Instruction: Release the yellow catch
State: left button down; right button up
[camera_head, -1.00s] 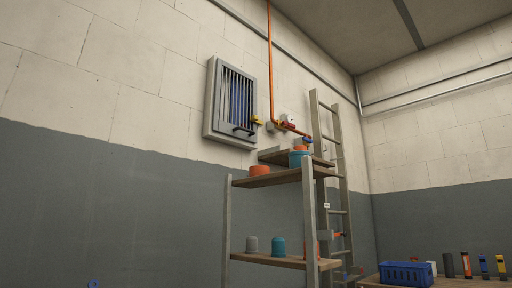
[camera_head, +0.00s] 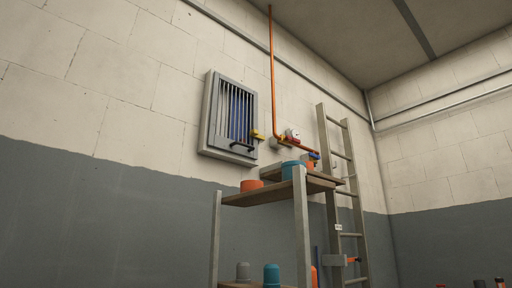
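The yellow catch (camera_head: 258,135) sits at the right edge of a grey barred wall cabinet (camera_head: 207,113). The cabinet hangs high on the wall. Its barred door looks shut, with a dark handle (camera_head: 242,145) near its lower edge. Something blue shows behind the bars. Neither of my grippers is in view, and nothing of mine is near the catch.
A shelf rack (camera_head: 301,235) with orange and teal containers stands below and right of the cabinet. A ladder (camera_head: 330,180) leans at the wall behind it. An orange pipe (camera_head: 272,70) with valves runs down beside the cabinet. The left wall is bare.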

aim_at(254, 133)
jog(key=i+l+u, duration=0.1)
jog(key=i+l, duration=0.2)
jog(key=l, duration=0.15)
jog(key=i+l+u, duration=0.15)
jog(key=i+l, duration=0.15)
jog(key=l, duration=0.15)
jog(key=i+l+u, duration=0.1)
jog(key=i+l, duration=0.15)
jog(key=l, duration=0.25)
jog(key=i+l+u, duration=0.1)
jog(key=i+l, duration=0.15)
jog(key=l, duration=0.25)
jog(key=i+l+u, duration=0.15)
jog(key=l, duration=0.4)
jog(key=i+l+u, duration=0.1)
jog(key=i+l, duration=0.15)
jog(key=l, duration=0.3)
jog(key=i+l+u, duration=0.1)
jog(key=l, duration=0.45)
jog(key=i+l+u, duration=0.15)
jog(key=l, duration=0.45)
jog(key=i, duration=0.1)
